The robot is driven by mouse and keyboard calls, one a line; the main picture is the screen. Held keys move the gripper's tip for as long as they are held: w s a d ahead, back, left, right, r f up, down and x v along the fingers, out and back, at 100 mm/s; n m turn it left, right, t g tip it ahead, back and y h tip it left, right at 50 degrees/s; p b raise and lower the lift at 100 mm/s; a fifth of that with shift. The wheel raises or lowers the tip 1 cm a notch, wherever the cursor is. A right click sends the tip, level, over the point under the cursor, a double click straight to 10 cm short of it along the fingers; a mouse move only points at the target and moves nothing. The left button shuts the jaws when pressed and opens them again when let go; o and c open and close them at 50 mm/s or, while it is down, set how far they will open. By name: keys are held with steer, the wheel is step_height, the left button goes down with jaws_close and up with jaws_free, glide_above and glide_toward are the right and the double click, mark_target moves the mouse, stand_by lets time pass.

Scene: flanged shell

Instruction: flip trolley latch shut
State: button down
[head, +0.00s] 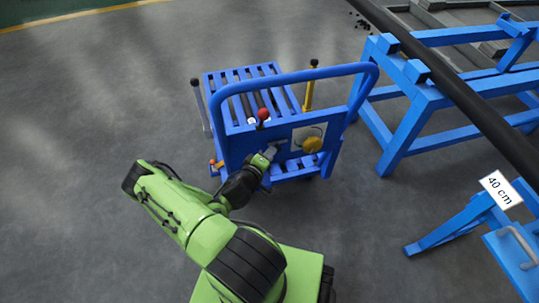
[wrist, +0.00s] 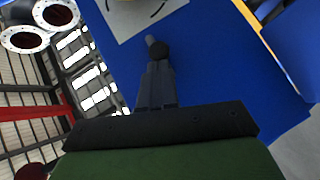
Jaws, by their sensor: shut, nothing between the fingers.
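The blue trolley (head: 232,143) stands in the middle of the head view, with a roller deck and a bent tube handle. A pale plate (head: 299,133) with a dark curved mark and a yellow disc (head: 313,145) is on its near panel. The plate also shows in the wrist view (wrist: 122,22). My gripper (head: 276,147) is at this panel, left of the disc; its fingers (wrist: 158,66) are shut and empty. A short grey pin with a dark round end (wrist: 159,50) is right at the fingertips; I cannot tell whether they touch or whether it is the latch.
A red-knobbed lever (head: 263,115) rises just above my gripper. A grey lever (head: 201,108) stands at the trolley's left, a yellow one (head: 309,94) at its right. A blue stand (head: 399,137) with a long dark pipe (head: 462,92) is close on the right. The left floor is clear.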

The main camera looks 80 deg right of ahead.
mark_target(280, 151)
steer(key=s+d+p, duration=0.1)
steer(key=s+p, duration=0.1)
steer(key=s, duration=0.1)
steer(key=shift+d+r, duration=0.15)
steer(key=shift+d, duration=0.25)
